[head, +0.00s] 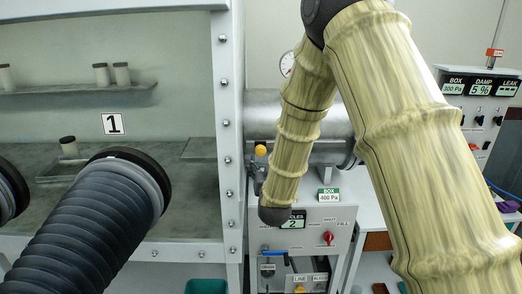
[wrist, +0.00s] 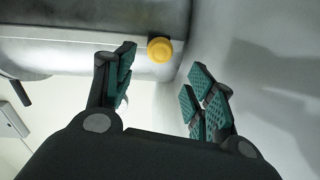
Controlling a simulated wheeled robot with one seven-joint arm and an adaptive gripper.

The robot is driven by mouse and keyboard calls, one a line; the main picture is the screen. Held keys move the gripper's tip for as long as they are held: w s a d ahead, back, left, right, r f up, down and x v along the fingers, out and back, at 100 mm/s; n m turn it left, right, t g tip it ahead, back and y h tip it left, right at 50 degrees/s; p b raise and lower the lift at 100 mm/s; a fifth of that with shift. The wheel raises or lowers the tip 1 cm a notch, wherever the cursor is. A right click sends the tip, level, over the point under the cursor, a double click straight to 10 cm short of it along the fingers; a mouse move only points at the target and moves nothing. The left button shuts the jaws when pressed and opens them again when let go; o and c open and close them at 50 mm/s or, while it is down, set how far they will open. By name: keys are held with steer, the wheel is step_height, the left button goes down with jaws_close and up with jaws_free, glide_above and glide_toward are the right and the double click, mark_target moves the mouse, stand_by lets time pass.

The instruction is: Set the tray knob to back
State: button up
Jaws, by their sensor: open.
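A yellow round knob (head: 261,150) sits against the metal cylinder on the right of the glass-fronted box. It has no label that I can read, so I cannot confirm that it is the tray knob. In the wrist view the yellow knob (wrist: 160,49) lies beyond and between my fingertips, apart from them. My gripper (wrist: 160,78) is open and empty, with teal pads on both sides. In the head view my gripper (head: 257,172) shows dark, just below the knob and partly hidden by my arm.
The metal cylinder (head: 285,112) runs right from the box frame (head: 228,95). A panel (head: 310,222) with a red knob (head: 328,237) stands below. Black ribbed gloves (head: 95,225) project at left. A display unit (head: 480,88) is at right.

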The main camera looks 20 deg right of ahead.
mark_target(261, 153)
steer(key=w+p, duration=0.1)
steer(key=w, duration=0.1)
steer(key=w+d+p, duration=0.1)
steer(key=w, duration=0.2)
steer(key=w+p, duration=0.2)
steer(key=w, duration=0.1)
steer(key=shift+w+d, duration=0.25)
steer(key=shift+d, duration=0.05)
steer(key=shift+w+d+f, duration=0.15)
steer(key=shift+w, duration=0.65)
jaws_close()
